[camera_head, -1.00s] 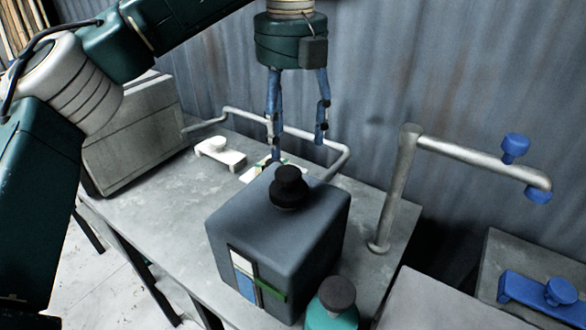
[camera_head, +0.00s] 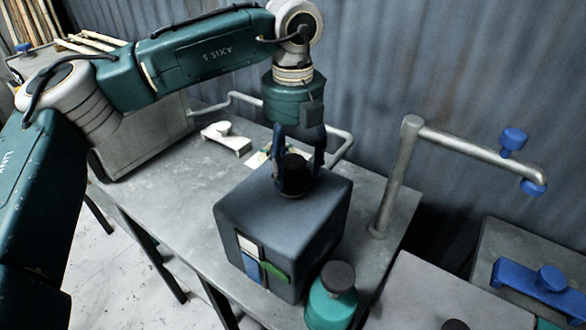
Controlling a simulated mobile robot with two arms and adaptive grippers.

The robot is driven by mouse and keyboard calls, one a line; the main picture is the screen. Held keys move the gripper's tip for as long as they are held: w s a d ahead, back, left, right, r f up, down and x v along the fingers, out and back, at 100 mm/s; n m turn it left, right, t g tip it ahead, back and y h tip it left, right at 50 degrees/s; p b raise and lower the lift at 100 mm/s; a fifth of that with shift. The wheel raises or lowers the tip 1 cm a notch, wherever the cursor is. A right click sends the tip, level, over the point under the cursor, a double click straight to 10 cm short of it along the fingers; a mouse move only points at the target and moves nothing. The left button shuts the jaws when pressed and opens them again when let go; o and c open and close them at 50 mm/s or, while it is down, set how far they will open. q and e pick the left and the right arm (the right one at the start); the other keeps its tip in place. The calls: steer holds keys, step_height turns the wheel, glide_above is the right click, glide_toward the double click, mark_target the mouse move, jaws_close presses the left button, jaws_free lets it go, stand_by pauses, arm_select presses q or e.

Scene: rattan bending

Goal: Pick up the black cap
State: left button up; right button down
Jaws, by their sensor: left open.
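The black cap (camera_head: 294,176) sits on top of a dark grey box-shaped container (camera_head: 240,209) on the metal table. My left gripper (camera_head: 298,181) points straight down with its blue fingers on either side of the cap. The fingers are open; whether either one touches the cap I cannot tell. A second black cap (camera_head: 338,277) tops a teal bottle (camera_head: 330,306) in front of the container. My right gripper is not in view.
A bent metal pipe stand (camera_head: 395,180) with blue knobs (camera_head: 513,140) rises right of the container. A white fixture (camera_head: 226,138) lies behind left on the table (camera_head: 165,190). A blue bracket (camera_head: 530,285) is at the lower right. A corrugated wall (camera_head: 420,60) closes the back.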

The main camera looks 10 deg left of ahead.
arm_select(q)
steer(key=c, duration=1.3)
steer(key=shift+r, duration=0.1)
